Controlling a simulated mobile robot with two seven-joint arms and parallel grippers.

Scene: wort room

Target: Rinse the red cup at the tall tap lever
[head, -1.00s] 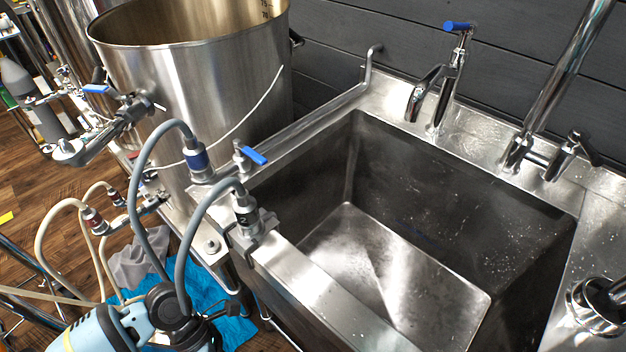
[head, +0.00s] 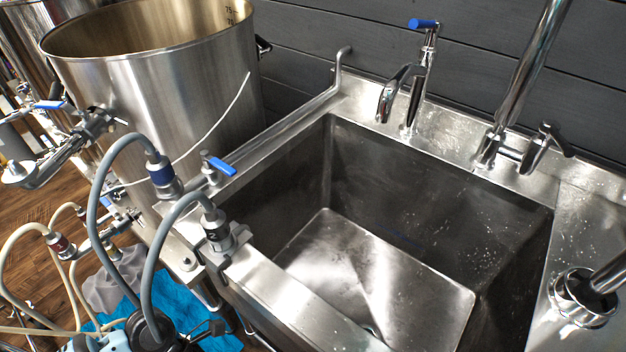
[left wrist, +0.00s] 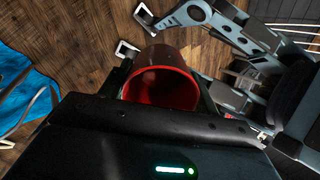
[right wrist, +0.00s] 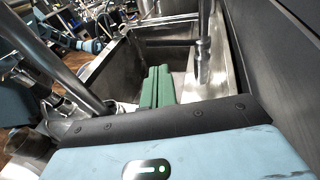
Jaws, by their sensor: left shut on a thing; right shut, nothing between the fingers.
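The red cup (left wrist: 160,88) is in my left gripper (left wrist: 162,80), which is shut on it; its open mouth and red inside face the left wrist camera. The cup and both grippers are out of the head view. My right gripper (right wrist: 157,88) has green fingers, shut and empty, close to an upright chrome tap part (right wrist: 203,50). In the head view, a chrome tap (head: 412,85) with a blue lever (head: 423,24) stands at the sink's back edge. To its right rises a tall chrome pipe (head: 525,75) with a chrome lever (head: 545,148) beside its base.
The deep steel sink (head: 440,215) looks empty. A large steel kettle (head: 150,90) stands left of it. Grey hoses (head: 95,205) and a blue-handled valve (head: 218,165) crowd its left edge. A chrome fitting (head: 582,297) stands on the right ledge.

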